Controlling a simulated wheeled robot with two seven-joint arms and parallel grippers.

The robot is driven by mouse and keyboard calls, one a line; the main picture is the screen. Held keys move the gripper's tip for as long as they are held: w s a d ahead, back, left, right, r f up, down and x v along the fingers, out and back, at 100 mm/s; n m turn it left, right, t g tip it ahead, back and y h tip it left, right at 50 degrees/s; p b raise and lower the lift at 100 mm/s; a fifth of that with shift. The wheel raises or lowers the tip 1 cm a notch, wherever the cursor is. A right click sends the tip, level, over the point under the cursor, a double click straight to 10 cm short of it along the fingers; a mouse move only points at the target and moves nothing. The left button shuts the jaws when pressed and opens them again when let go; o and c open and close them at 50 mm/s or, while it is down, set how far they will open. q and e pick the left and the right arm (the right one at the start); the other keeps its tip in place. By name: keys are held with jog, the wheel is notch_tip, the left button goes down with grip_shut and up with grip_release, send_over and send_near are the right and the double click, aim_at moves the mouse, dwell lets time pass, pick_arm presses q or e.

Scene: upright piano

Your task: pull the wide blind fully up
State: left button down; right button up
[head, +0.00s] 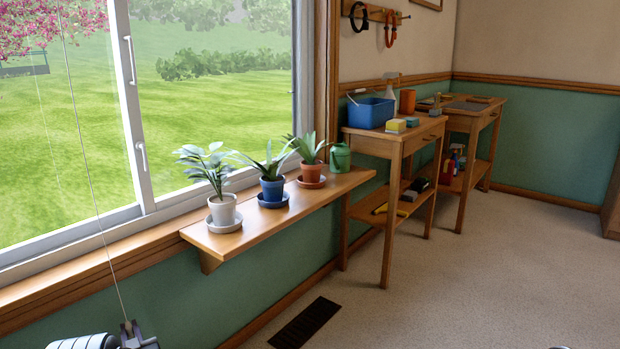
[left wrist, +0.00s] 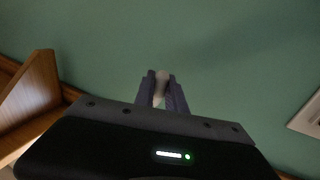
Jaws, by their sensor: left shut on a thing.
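My left gripper (head: 131,330) is at the bottom left of the head view, in front of the green wall below the window sill. A thin pull cord (head: 84,150) runs from the top edge down across the window to this gripper, slanting and looking taut. In the left wrist view the gripper (left wrist: 162,85) is shut on the pale cord end (left wrist: 162,78), a small rounded knob between the two fingers. The blind itself is not in view; the visible window (head: 215,90) panes are uncovered.
A wooden shelf (head: 245,235) under the window holds potted plants (head: 222,208) and a green watering can (head: 340,157). Wooden side tables (head: 388,150) with a blue bin (head: 370,112) stand beyond. The carpet (head: 460,290) is clear, with a dark floor vent (head: 305,325).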

pick_arm(q)
jog(key=shift+f, duration=0.2)
notch_tip(320, 180, down, 7)
jog(key=shift+f, duration=0.15)
jog(key=c, duration=1.2)
grip_release()
jog(key=shift+r, duration=0.2)
jog(key=p+v, duration=0.2)
jog(key=v, duration=0.3)
